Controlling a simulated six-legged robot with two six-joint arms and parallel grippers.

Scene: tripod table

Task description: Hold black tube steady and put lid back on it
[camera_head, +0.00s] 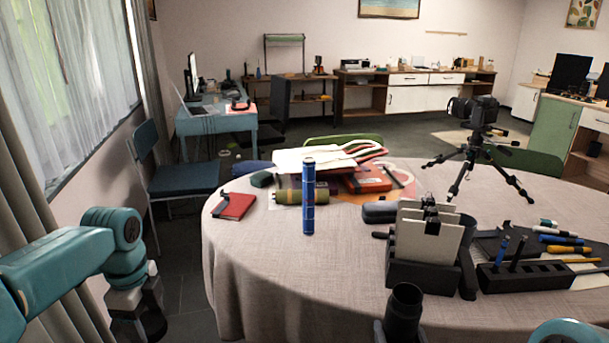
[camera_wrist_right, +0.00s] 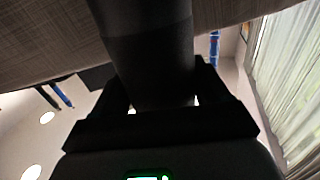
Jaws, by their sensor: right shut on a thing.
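The black tube (camera_head: 404,311) is upright at the near edge of the round table, with its dark open mouth facing up. My right gripper (camera_head: 397,333) is shut around its lower part. In the right wrist view the black tube (camera_wrist_right: 150,45) sits between the dark fingers of my right gripper (camera_wrist_right: 160,100). My left gripper (camera_head: 138,312) hangs low at the left, off the table and far from the tube. Its fingers are dark and blurred, so their opening is unclear. I cannot make out the lid in either view.
A blue tube (camera_head: 308,197) stands upright on the round table (camera_head: 270,270). A black card holder (camera_head: 425,277) and a pen rack (camera_head: 525,277) stand behind and right of the black tube. A camera tripod (camera_head: 472,160) stands farther back. The table's front left is clear.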

